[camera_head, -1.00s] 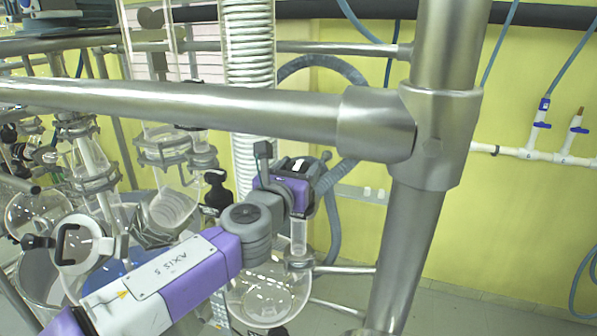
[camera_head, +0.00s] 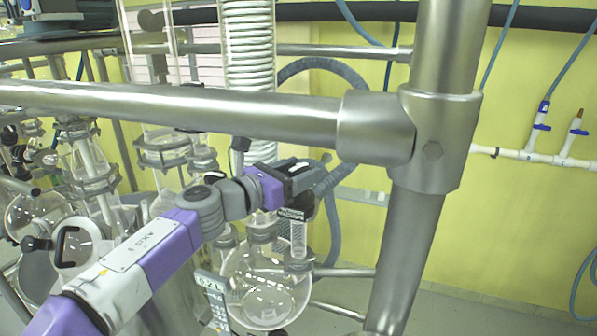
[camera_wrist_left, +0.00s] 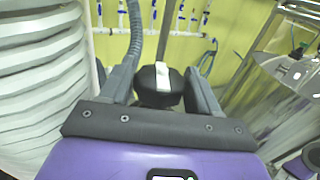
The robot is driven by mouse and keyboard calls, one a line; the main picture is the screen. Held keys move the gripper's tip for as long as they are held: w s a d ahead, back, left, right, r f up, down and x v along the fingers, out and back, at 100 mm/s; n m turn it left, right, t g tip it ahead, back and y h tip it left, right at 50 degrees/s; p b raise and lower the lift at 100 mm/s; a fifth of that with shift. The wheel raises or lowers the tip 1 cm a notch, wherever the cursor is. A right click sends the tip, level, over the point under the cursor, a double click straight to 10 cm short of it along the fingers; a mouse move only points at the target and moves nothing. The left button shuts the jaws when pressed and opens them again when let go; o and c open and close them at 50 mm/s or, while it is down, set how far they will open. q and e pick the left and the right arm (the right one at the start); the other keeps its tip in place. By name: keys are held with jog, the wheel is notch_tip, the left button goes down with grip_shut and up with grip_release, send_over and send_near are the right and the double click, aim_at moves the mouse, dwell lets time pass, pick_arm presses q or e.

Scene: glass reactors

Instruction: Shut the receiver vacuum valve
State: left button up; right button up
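My left gripper (camera_head: 308,174) is at the black valve knob above the receiver flask (camera_head: 262,285), beside the upright steel post. In the head view the gripper hides most of the knob. A short clear glass neck (camera_head: 298,236) shows below the gripper. My right gripper is not in view.
A thick steel rail (camera_head: 190,107) crosses above my left arm and joins a steel post (camera_head: 415,220) just right of the gripper. Glass vessels and clamps crowd the left. The yellow wall side is open at right.

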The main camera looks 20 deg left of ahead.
pick_arm(q)
jog(key=shift+o, duration=0.5)
jog(key=shift+y, duration=0.3)
jog(key=n+t+y, duration=0.1)
jog(key=n+y, duration=0.3)
jog(key=y, duration=0.1)
jog(key=shift+d, duration=0.1)
jog(key=shift+n+g+y+b, duration=0.15)
jog(key=shift+n+y, duration=0.95)
jog(key=shift+y, duration=0.7)
jog(key=shift+n+g+y+b, duration=0.15)
jog(key=shift+n+y, duration=0.95)
jog(key=shift+y, duration=0.7)
jog(key=c, duration=0.7)
jog(key=m+h, duration=0.2)
jog(key=h, duration=0.1)
jog(key=shift+a+t+h, duration=0.2)
jog(key=shift+t+h, duration=0.1)
jog(key=shift+t, duration=0.1)
jog(key=shift+c, duration=0.2)
jog(key=m+h, duration=0.2)
jog(key=h, duration=0.1)
jog(key=m+h, duration=0.2)
jog(key=h, duration=0.1)
jog(key=shift+m+h+p, duration=0.3)
jog(key=shift+p, duration=0.1)
jog(key=shift+d+m+g+h, duration=0.1)
jog(key=shift+m+g+h, duration=0.5)
jog(key=shift+m+h, duration=0.5)
